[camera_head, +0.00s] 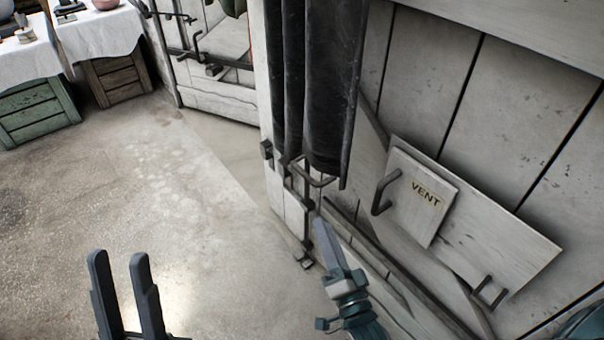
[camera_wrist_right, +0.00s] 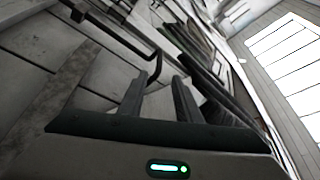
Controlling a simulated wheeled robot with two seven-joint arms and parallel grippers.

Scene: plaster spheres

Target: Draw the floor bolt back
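The floor bolt (camera_head: 307,203), a dark metal rod with brackets and a bent handle, runs down the lower edge of the white plank door to the floor. My right gripper (camera_head: 321,226) is just in front of and beside the rod, seen nearly edge-on. In the right wrist view the fingers of my right gripper (camera_wrist_right: 165,72) stand apart. A dark bent rod (camera_wrist_right: 125,32) comes down by the left fingertip there; I cannot tell whether it touches. My left gripper (camera_head: 119,258) is open and empty over the floor, well left of the bolt.
A VENT panel (camera_head: 422,197) with a dark handle (camera_head: 383,191) sits right of the bolt. Dark hanging strips (camera_head: 325,85) come down just above the bolt. Cloth-covered tables (camera_head: 98,36) stand back left. The floor (camera_head: 130,180) in between is clear.

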